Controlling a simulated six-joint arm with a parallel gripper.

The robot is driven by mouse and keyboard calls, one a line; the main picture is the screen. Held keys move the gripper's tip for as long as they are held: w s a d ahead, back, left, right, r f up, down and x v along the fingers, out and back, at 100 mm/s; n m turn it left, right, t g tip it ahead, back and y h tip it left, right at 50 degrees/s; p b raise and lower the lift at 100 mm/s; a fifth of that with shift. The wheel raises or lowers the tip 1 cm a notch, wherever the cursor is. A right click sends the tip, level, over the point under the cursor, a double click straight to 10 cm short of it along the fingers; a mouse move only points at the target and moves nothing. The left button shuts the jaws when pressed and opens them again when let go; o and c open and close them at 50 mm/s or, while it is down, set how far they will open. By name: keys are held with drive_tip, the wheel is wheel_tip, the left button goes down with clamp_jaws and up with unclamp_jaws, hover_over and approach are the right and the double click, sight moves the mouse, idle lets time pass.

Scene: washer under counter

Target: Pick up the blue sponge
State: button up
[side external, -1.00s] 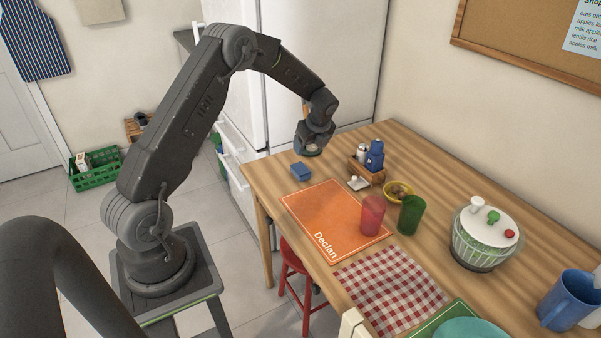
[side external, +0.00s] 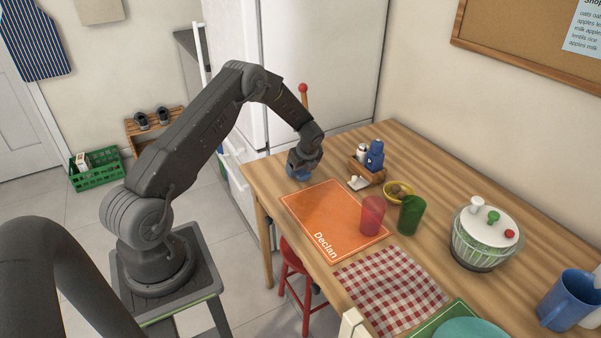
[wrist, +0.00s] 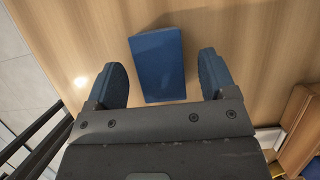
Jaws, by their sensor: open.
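The blue sponge (wrist: 158,65) is a small rectangular block lying on the wooden table. In the wrist view it sits between the two fingers of my gripper (wrist: 163,80), with a gap on each side. My gripper is open and holds nothing.
An orange placemat (side external: 322,220) lies just in front of the gripper. A wooden caddy (side external: 367,172) with shakers and a blue bottle (side external: 375,155) stands close to its right. Red (side external: 372,214) and green (side external: 411,214) cups stand farther right. The table's left edge is near.

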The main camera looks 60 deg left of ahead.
drive_tip(key=shift+a+f, duration=0.1)
drive_tip(key=shift+f, duration=0.1)
drive_tip(key=c, duration=1.1)
drive_tip(key=shift+o, duration=0.2)
drive_tip(key=shift+r, duration=0.1)
drive_tip(key=shift+r, duration=0.5)
drive_tip(key=r, duration=0.2)
drive_tip(key=s+r, duration=0.1)
drive_tip(key=shift+a+r, duration=0.3)
drive_tip(key=shift+r, duration=0.1)
drive_tip(key=s+a+r, duration=0.4)
drive_tip(key=s+r, duration=0.2)
drive_tip(key=s, duration=0.3)
drive_tip(key=shift+s+a, duration=0.15)
drive_tip(key=shift+a, duration=0.25)
